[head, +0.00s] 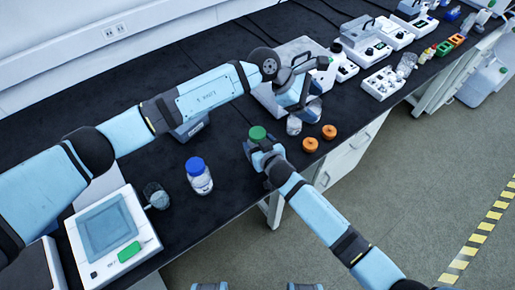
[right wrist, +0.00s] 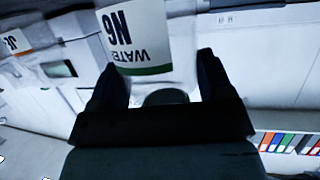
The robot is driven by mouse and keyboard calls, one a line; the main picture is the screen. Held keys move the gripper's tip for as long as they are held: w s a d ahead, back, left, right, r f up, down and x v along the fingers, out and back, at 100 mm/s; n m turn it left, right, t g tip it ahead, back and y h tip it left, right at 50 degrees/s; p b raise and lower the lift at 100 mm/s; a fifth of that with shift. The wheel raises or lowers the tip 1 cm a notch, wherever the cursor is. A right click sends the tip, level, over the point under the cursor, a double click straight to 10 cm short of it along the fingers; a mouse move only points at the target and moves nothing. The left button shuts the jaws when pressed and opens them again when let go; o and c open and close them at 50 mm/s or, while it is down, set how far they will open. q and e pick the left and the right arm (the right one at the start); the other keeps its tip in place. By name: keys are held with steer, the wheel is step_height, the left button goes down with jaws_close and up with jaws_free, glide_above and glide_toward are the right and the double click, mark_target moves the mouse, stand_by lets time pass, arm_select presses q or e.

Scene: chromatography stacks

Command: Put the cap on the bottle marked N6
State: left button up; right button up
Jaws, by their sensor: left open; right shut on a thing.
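A green cap (head: 258,132) sits at the tips of my right gripper (head: 256,142), which is shut on it. In the right wrist view the bottle marked N6 (right wrist: 133,35) shows upside down, with a white label reading WATER and a green band. My left gripper (head: 301,100) is open, just above and behind this bottle.
Two orange caps (head: 310,145) lie near the table's front edge. Another clear bottle (head: 313,111) is by my left gripper. A blue-capped bottle (head: 198,177) and a scale (head: 110,235) are at left. The black table (head: 215,215) is bare between.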

arm_select(q)
steer(key=w+d+r+n+t+h, duration=0.2)
steer(key=w+r+n+t+h, duration=0.15)
steer(key=r+n, duration=0.3)
steer(key=w+d+r+n+t+h, duration=0.2)
steer(key=r+n+t+h, duration=0.1)
steer(key=r+n+h, duration=0.4)
steer(key=w+a+n+t+y, duration=0.4)
steer(key=n+t+y, duration=0.15)
steer(key=n, duration=0.55)
steer(key=w+a+n+t+y, duration=0.35)
steer(key=w+n+t, duration=0.2)
steer(key=n, duration=0.55)
steer(key=w+a+f+n+y, duration=0.2)
steer(key=a+f+n+y, duration=0.15)
steer(key=n+y, duration=0.45)
steer(key=n+g+y, duration=0.3)
steer(key=n+g, duration=1.3)
steer(key=n, duration=0.1)
glide_above(257, 132)
steer(key=f, duration=1.6)
steer(key=shift+w+d+f, duration=0.1)
steer(key=shift+w+f, duration=0.05)
steer(key=shift+w, duration=0.1)
steer(key=shift+s+n+g, duration=0.25)
steer(key=shift+s+g, duration=0.05)
steer(key=shift+g, duration=0.05)
steer(key=shift+f, duration=0.1)
